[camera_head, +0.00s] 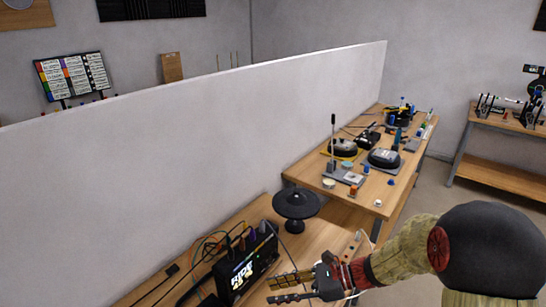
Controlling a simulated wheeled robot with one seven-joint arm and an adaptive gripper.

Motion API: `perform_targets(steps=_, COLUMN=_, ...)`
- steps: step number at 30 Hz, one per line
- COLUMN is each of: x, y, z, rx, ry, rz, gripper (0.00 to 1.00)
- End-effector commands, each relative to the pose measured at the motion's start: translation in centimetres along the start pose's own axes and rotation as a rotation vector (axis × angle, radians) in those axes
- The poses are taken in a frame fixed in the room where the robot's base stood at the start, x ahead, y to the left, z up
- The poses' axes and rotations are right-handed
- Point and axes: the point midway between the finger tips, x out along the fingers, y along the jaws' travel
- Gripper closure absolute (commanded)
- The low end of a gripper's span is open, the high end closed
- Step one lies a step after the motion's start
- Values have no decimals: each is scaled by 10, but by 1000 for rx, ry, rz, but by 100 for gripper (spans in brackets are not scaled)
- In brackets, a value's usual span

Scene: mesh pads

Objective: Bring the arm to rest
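My gripper (272,291) is at the bottom middle of the head view. It points left, above the near wooden table (262,209). Its two dark fingers lie apart with a gap between them, and no object shows in the gap. My arm (400,252) comes in from the lower right, with a tan sleeve and a large black rounded part. The gripper is just right of a black box with a lit screen (245,272), and I cannot tell the exact distance between them.
A black round disc on a stand (297,203) is behind the gripper. A white partition wall (200,165) runs along the tables' left side. A farther table (400,190) carries mesh pads and tools. A side bench (500,177) stands right, with bare floor between.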

Motion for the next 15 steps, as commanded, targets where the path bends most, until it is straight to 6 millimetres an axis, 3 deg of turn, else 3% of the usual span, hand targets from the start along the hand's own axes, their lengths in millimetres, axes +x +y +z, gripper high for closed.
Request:
perform_targets(steps=1, x=-6, y=16, z=12, rx=-100, ry=60, rz=27, gripper=72)
perform_targets(steps=6, x=-28, y=67, z=26, rx=-418, ry=268, rz=131, gripper=72)
perform_targets(steps=15, x=-84, y=127, z=32, rx=-923, ry=614, rz=285, gripper=72)
